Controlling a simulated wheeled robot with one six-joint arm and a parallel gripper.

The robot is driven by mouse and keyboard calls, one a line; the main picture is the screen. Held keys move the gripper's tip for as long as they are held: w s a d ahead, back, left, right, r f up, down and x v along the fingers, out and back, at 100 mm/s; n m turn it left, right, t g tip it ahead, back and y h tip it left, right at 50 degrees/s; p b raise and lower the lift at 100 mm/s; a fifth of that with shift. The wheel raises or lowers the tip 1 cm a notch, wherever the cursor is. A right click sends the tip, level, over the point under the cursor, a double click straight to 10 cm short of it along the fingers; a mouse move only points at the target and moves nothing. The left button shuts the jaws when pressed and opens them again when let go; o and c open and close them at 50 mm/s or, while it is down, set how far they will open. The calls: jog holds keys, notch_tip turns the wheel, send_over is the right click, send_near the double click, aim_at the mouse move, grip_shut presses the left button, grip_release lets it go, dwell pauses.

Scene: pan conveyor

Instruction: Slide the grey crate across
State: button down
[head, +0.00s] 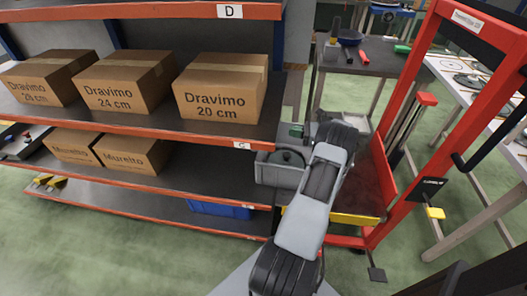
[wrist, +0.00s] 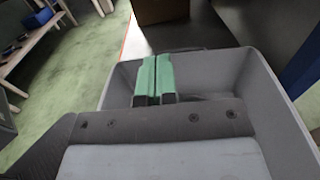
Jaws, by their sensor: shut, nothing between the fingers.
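The grey crate (head: 272,175) sits at the right end of the middle shelf in the head view, partly hidden by my arm. In the wrist view the open-topped crate (wrist: 222,72) fills the right and middle, and the part I see inside looks empty. My gripper (wrist: 154,66) is shut, its two green fingers side by side with nothing between them. The fingers are over the crate's opening, with their tips near its far wall; I cannot tell whether they touch it. In the head view my gripper (head: 290,157) shows only in part at the crate.
The middle shelf (head: 215,175) also holds Murelto boxes (head: 130,152) at left. Dravimo boxes (head: 220,88) stand on the shelf above. A red-framed cart (head: 388,170) with a dark platform stands right of the shelf end. A blue bin (head: 220,209) is on the lowest shelf.

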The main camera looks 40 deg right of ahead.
jog(key=f+b, duration=0.6)
jog(key=f, duration=0.1)
jog(key=w+f+b, duration=0.1)
jog(key=f+b, duration=0.2)
jog(key=shift+d+f, duration=0.1)
jog(key=shift+f, duration=0.1)
jog(key=shift+w+a+f, duration=0.2)
jog(key=shift+w+a, duration=0.05)
jog(key=shift+w, duration=0.1)
jog(key=b+x, duration=0.2)
jog(key=x, duration=0.7)
jog(key=shift+w+b, duration=0.15)
jog(key=shift+b, duration=0.2)
jog(key=shift+a, duration=0.1)
